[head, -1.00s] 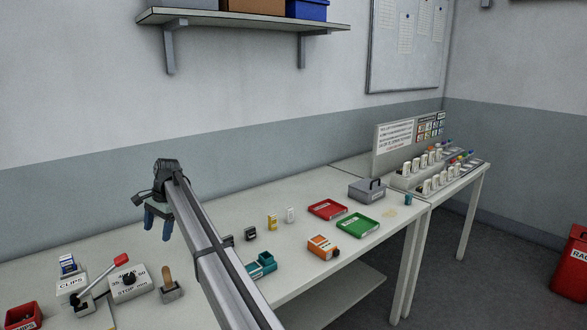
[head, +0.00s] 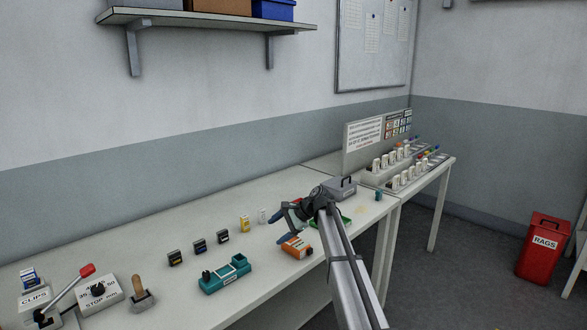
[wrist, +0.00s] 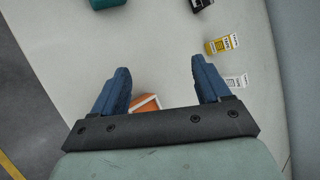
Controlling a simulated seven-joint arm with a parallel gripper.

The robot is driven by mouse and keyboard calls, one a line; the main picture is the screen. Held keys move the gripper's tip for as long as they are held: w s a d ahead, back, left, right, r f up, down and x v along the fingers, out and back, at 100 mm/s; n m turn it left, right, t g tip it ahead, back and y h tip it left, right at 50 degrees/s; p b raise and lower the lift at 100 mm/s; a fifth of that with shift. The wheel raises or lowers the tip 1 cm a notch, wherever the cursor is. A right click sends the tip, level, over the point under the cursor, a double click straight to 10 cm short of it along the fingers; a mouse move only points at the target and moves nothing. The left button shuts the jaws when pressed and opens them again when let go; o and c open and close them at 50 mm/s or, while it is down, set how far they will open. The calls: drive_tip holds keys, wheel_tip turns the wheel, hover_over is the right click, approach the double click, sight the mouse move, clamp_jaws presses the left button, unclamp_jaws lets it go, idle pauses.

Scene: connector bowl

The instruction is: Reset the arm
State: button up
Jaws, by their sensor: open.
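My gripper (head: 280,224) hangs above the bench, over the area around the orange box (head: 297,247) and the green tray (head: 344,221). In the wrist view my gripper (wrist: 158,85) has its two blue fingers spread wide with nothing between them. The orange box (wrist: 146,102) shows below, partly hidden by the gripper's dark crossbar.
Several small dark boxes (head: 198,246), a yellow box (head: 244,223) and a white one (head: 263,215) stand on the bench (head: 120,268). A teal fixture (head: 225,275), a lever (head: 70,288), a grey case (head: 341,188) and a connector rack (head: 396,172) are also there. A red RAGS bin (head: 543,248) stands on the floor.

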drive_tip(key=s+d+f+m+t+y, duration=0.1)
drive_tip(key=d+m+t, duration=0.1)
drive_tip(key=d, duration=0.9)
drive_tip(key=s+d+f+m+t, duration=0.1)
drive_tip(key=s+d+m+t, duration=0.1)
drive_tip(key=d, duration=0.8)
drive_tip(key=s+d+f, duration=0.4)
drive_tip(key=d+f, duration=0.1)
drive_tip(key=d, duration=0.1)
drive_tip(key=s+a+f+n+g+h, duration=0.2)
drive_tip(key=s+a+f+g, duration=0.1)
drive_tip(key=s+f, duration=1.1)
drive_tip(key=s+a+f+n+g+h, duration=0.25)
drive_tip(key=s+f, duration=0.85)
drive_tip(key=f, duration=0.8)
drive_tip(key=s+f+n+g+h, duration=0.2)
drive_tip(key=s+f+n, duration=0.1)
drive_tip(key=s, duration=0.9)
drive_tip(key=s+f+n+g+h, duration=0.1)
drive_tip(key=s+f+n+g, duration=0.2)
drive_tip(key=s, duration=0.9)
drive_tip(key=s+f+n+g+h, duration=0.2)
drive_tip(key=s+f, duration=0.4)
drive_tip(key=s, duration=0.6)
drive_tip(key=shift+d+f+n+h, duration=0.3)
drive_tip(key=shift+d+n+h, duration=0.05)
drive_tip(key=shift+n, duration=0.5)
